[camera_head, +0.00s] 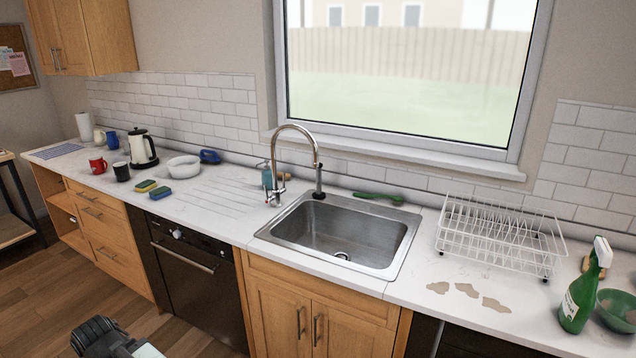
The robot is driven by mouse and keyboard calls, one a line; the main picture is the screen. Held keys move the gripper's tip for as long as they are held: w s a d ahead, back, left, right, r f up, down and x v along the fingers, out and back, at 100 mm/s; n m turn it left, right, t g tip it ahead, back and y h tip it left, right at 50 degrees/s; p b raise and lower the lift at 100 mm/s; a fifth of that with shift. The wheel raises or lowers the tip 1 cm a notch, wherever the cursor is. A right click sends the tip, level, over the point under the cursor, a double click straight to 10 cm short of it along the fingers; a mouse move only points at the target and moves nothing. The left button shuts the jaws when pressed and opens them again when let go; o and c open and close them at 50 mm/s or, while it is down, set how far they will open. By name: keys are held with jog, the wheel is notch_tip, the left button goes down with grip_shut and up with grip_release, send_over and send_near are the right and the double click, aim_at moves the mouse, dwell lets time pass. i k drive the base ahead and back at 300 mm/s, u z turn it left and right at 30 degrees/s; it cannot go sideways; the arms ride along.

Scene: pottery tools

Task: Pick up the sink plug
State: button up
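I cannot clearly make out a sink plug. The steel sink (345,232) is set in the white counter below the window and looks empty. A dark upright piece (318,182) stands at the sink's back edge, right of the tall tap (297,128). My gripper (96,332) is low at the bottom left, over the floor in the picture and far from the sink. Its fingers are too unclear to tell open from shut.
A white dish rack (497,232) stands right of the sink, with brown stains (467,290) before it. A green spray bottle (582,290) and green bowl (616,310) are far right. A green brush (378,197) lies behind the sink. Two sponges (152,189) lie left. The floor (100,275) is clear.

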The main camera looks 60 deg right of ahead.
aim_at(319, 193)
jog(key=z, duration=1.85)
jog(key=k, duration=0.5)
jog(key=u, duration=1.7)
jog(key=i, duration=1.55)
jog(key=z, duration=1.4)
